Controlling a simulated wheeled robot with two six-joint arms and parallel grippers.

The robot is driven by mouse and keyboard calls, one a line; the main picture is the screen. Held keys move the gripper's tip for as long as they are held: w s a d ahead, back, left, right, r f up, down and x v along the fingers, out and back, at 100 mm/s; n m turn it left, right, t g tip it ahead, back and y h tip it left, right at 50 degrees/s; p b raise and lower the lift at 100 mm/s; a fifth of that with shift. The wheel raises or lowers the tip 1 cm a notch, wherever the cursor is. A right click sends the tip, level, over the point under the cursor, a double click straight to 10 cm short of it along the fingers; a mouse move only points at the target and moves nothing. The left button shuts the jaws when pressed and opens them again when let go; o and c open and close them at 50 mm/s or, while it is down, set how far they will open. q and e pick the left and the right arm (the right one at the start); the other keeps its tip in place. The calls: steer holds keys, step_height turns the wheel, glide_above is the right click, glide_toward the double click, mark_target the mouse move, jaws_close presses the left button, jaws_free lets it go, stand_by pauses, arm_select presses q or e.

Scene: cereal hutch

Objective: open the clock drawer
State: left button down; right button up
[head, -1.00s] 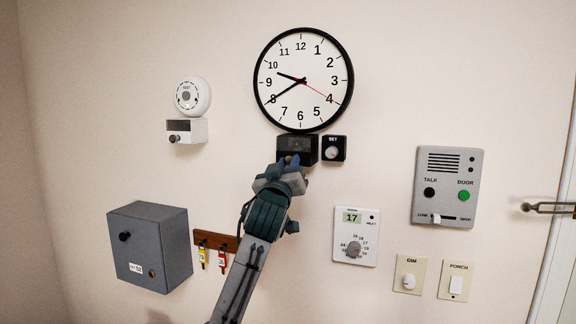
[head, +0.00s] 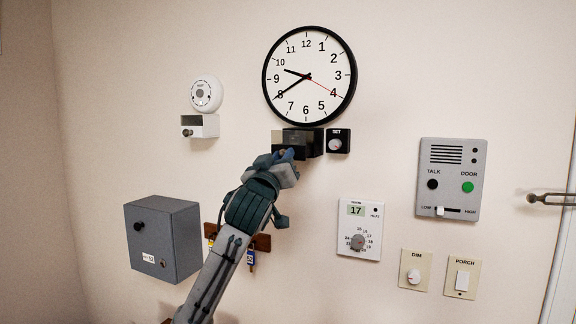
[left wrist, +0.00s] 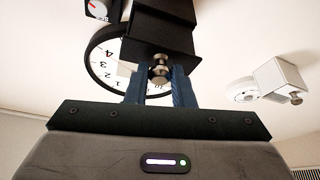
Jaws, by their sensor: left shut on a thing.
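The black clock drawer (head: 296,140) sits under the round wall clock (head: 309,75). Its front stands out from its housing, toward me and a little to the left. My left gripper (head: 287,154) reaches up to it from below and hides part of the drawer front. In the left wrist view, the blue fingers of this gripper (left wrist: 160,76) are shut on the drawer's metal knob (left wrist: 160,66). The dark drawer box (left wrist: 160,30) shows above the knob there. My right gripper is not in view.
The SET dial box (head: 338,141) is close on the drawer's right. A small white box with a knob (head: 200,127) hangs to the left below a round alarm (head: 206,94). A grey cabinet (head: 163,240) and a key rack (head: 262,242) are lower left. A thermostat (head: 360,230) is lower right.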

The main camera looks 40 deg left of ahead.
arm_select(q)
steer(key=c, duration=1.2)
jaws_free()
steer(key=shift+c, duration=0.2)
steer(key=b+v, duration=0.6)
steer(key=v, duration=0.5)
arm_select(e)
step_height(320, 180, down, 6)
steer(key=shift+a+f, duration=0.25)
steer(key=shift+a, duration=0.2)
arm_select(q)
steer(key=shift+w, duration=0.1)
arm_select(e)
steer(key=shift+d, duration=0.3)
